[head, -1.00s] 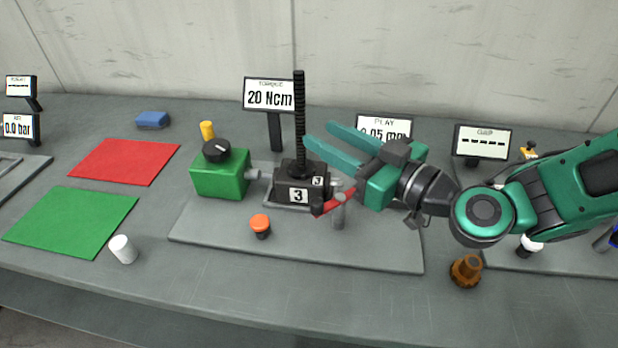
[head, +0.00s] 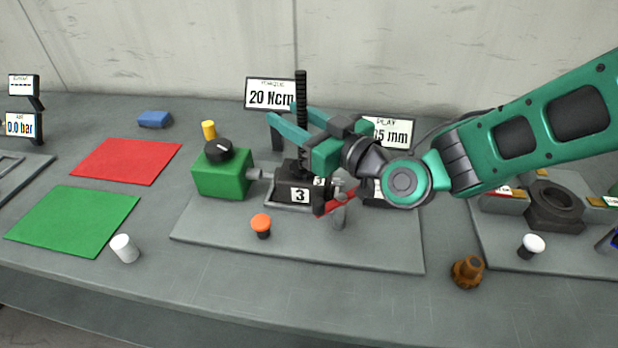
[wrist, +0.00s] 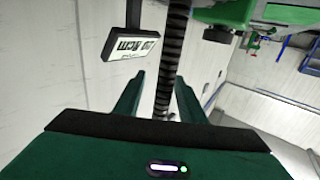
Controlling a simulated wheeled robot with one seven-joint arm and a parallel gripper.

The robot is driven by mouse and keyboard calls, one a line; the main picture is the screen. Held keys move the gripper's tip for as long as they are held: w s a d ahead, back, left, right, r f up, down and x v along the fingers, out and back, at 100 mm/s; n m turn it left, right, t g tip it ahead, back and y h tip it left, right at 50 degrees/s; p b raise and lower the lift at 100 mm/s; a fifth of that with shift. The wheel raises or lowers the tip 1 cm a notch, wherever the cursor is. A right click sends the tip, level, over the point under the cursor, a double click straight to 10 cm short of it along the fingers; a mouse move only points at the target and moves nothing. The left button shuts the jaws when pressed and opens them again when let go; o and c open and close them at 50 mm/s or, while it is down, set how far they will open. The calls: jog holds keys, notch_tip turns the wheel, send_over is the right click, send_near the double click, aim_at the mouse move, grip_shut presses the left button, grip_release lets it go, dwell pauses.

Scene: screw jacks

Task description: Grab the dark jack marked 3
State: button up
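The dark jack marked 3 (head: 289,194) stands on a grey plate (head: 210,228), with its black threaded spindle (head: 301,92) upright. A red part sits at its right side. My gripper (head: 291,116) is at the spindle, above the jack body, fingers pointing left and away. In the wrist view, the fingers (wrist: 160,82) are apart with the spindle (wrist: 171,60) showing between them; gaps show beside it, and I see no grip on it. The jack's body is out of the wrist view.
A green box (head: 221,177) with a black knob adjoins the jack on the left. The torque display (head: 268,95) reads 20 Ncm behind. An orange button (head: 261,224) is in front. Red (head: 125,161) and green (head: 70,220) mats lie left. A brown knob (head: 467,271) stands right.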

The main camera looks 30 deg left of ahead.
jog(key=shift+w+a, duration=0.15)
jog(key=shift+a, duration=0.2)
jog(key=shift+c, duration=0.3)
grip_shut()
jog(key=shift+w+d, duration=0.1)
dwell(0.8)
jog(key=shift+r, duration=0.25)
